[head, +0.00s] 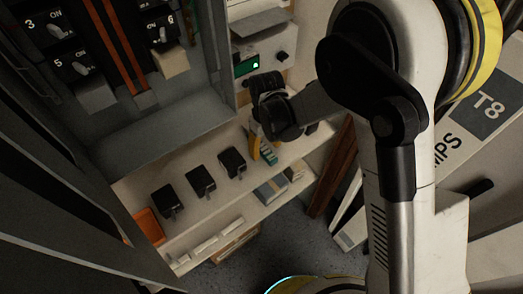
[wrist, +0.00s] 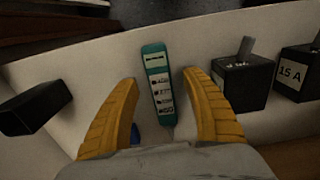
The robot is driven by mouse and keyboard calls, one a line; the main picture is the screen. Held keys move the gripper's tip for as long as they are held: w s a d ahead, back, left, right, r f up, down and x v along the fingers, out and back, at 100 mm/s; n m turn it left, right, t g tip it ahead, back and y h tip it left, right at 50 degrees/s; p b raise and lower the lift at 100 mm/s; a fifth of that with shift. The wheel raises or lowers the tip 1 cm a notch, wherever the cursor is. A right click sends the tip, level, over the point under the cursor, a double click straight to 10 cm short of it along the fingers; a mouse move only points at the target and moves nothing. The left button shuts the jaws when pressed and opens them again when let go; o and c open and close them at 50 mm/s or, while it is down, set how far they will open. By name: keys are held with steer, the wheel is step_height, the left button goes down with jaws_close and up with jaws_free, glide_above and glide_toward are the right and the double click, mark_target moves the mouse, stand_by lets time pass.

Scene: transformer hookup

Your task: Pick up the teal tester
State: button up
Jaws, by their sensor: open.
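The teal tester (wrist: 158,80) lies on the white shelf in the wrist view, its pale label panel facing up. It lies between the two yellow fingers of my gripper (wrist: 160,100), with a gap on each side. The fingers are open and I see no contact. In the head view the tester (head: 267,154) shows as a small teal piece beside my gripper (head: 262,142), partly hidden by it. The tester's near end is close to my gripper's palm in the wrist view. A small blue thing (wrist: 135,134) shows beside the left finger.
Black breaker blocks stand on the shelf (head: 135,188); one (wrist: 243,80) is right of my gripper, another (wrist: 293,72) is marked 15 A. A black block (wrist: 33,107) lies to the left. An orange tray (head: 149,226) sits at the shelf's left end. An open breaker cabinet rises behind.

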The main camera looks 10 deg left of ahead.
steer(key=shift+f, duration=0.9)
steer(key=shift+r, duration=0.1)
steer(key=shift+c, duration=0.2)
jaws_close()
steer(key=shift+r, duration=0.1)
